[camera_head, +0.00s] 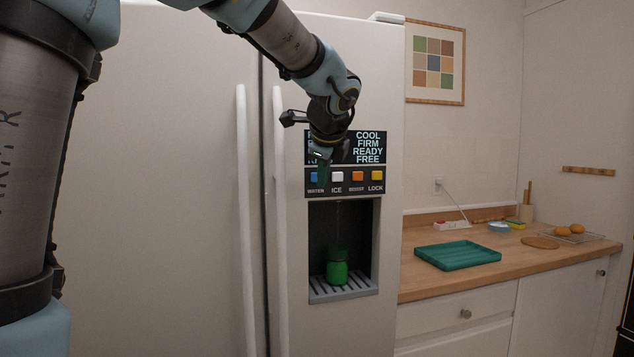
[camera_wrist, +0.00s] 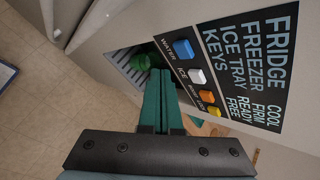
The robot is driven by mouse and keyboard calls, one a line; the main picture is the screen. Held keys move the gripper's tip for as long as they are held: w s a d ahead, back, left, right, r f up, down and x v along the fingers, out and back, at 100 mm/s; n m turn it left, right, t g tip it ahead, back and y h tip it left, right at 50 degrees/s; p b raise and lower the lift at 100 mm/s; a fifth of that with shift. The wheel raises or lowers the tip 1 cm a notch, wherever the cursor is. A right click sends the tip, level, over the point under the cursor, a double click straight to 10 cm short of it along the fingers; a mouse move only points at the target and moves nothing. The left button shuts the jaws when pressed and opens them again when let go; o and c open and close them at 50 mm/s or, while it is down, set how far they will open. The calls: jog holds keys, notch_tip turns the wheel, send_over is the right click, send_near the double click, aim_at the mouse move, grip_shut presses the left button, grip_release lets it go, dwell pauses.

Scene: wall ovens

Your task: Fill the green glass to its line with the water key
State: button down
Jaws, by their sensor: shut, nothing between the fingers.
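The green glass (camera_head: 337,268) stands upright on the slatted tray in the fridge's dispenser recess. Its lower part is brighter green than its dark upper part; I cannot make out the line or the water level. A faint thin vertical streak shows above it. In the wrist view the glass (camera_wrist: 141,62) is partly hidden beyond my fingertips. The blue water key (camera_head: 314,177) is leftmost in the key row; it also shows in the wrist view (camera_wrist: 184,49).
White ice (camera_head: 337,177), orange (camera_head: 357,176) and yellow lock (camera_head: 376,176) keys sit right of the water key. Long fridge door handles (camera_head: 280,220) stand out to the left. A counter on the right holds a teal tray (camera_head: 458,255), a wooden disc and eggs.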

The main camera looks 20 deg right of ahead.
jog(key=s, duration=0.3)
jog(key=shift+a+b, duration=0.2)
jog(key=shift+b, duration=0.2)
dwell(0.5)
